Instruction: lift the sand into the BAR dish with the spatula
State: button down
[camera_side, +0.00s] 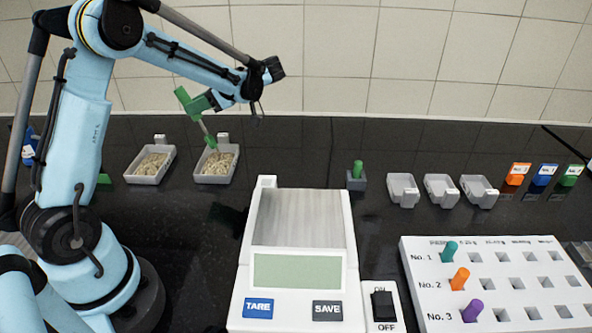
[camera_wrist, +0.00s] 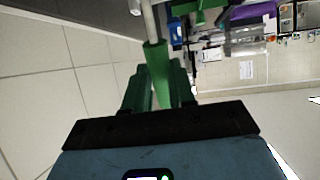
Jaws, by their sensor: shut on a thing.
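In the side view my gripper (camera_side: 193,104) is raised above the back of the counter at left. It is shut on the spatula (camera_side: 204,128), whose thin shaft slants down to a green lower part over the right sand-filled dish (camera_side: 229,178). Whether the spatula touches the sand (camera_side: 214,164) I cannot tell. In the wrist view the spatula's green part (camera_wrist: 157,70) sits between my green fingers, with a pale shaft beyond. A second sand-filled dish (camera_side: 143,180) stands to the left. No BAR label is readable on any dish.
Three empty grey dishes (camera_side: 440,190) stand at right, beside orange, blue and green labelled blocks (camera_side: 543,175). A small holder (camera_side: 357,185) with a green peg stands mid-counter. A balance (camera_side: 297,307), an ON/OFF switch (camera_side: 383,306) and a numbered pegboard (camera_side: 520,301) fill the front.

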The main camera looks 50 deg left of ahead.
jog(key=shift+w+d+r+g+y, duration=0.1)
jog(key=shift+w+d+g+y, duration=0.2)
jog(key=shift+d+y, duration=0.1)
dwell(0.8)
jog(key=shift+s+a+h, duration=0.3)
jog(key=shift+a+h, duration=0.1)
jog(key=s+a+t+h, duration=0.1)
jog(key=s+a+f+t+h, duration=0.2)
jog(key=a+h, duration=0.1)
jog(key=shift+f+t, duration=0.1)
jog(key=shift+t, duration=0.3)
